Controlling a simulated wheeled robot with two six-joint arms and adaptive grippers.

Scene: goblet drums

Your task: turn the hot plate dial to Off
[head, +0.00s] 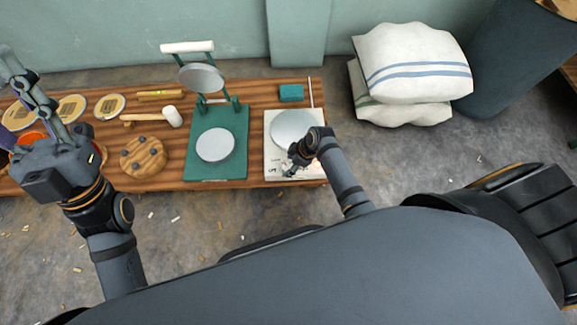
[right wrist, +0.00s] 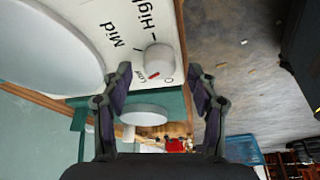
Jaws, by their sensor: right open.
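The hot plate (head: 274,155) is a cream box with a round silver plate on top, at the right end of the wooden table. My right gripper (head: 292,166) is over its front edge and covers the dial in the head view. In the right wrist view the white round dial (right wrist: 159,60) lies ahead of the open fingers (right wrist: 159,76), roughly centred between them. I cannot tell whether they touch it. The dial's red mark points at the Low label. Mid and High are readable; an Off label is not clearly legible. My left gripper (head: 28,95) is over the table's left end, its opening unclear.
A green press (head: 232,165) with a silver disc stands left of the hot plate. A teal block (head: 291,93) sits behind it. A round wooden board (head: 144,157) and several discs are further left. Striped cushions (head: 415,65) are stacked on the floor at right.

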